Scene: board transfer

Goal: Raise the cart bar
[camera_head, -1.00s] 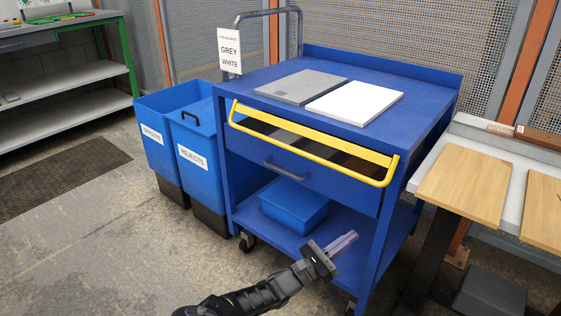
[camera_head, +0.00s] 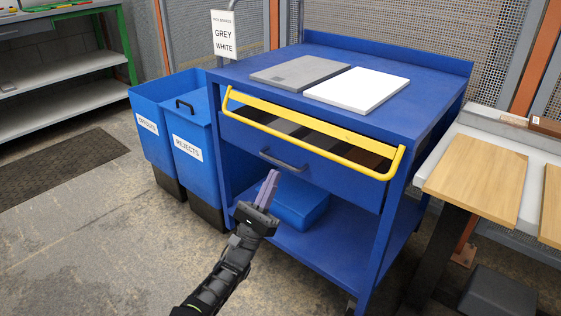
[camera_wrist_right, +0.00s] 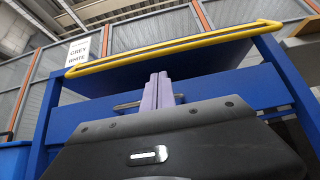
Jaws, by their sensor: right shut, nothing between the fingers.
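The yellow cart bar (camera_head: 310,142) spans the front of the blue cart (camera_head: 330,240), hanging in front of the opening below the cart top. It also shows in the right wrist view (camera_wrist_right: 175,47), above my fingers. My right gripper (camera_head: 268,185) is shut and empty, fingers pointing up. In the head view it appears in front of the cart, below the bar and near the dark drawer handle (camera_head: 283,163). In the wrist view the fingers (camera_wrist_right: 158,85) stand below the bar, apart from it. My left gripper is not in view.
A grey board (camera_head: 300,72) and a white board (camera_head: 357,90) lie on the cart top. A blue box (camera_head: 305,205) sits on the lower shelf. Blue bins (camera_head: 193,140) stand left, a table with wooden boards (camera_head: 477,175) right. The floor in front is clear.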

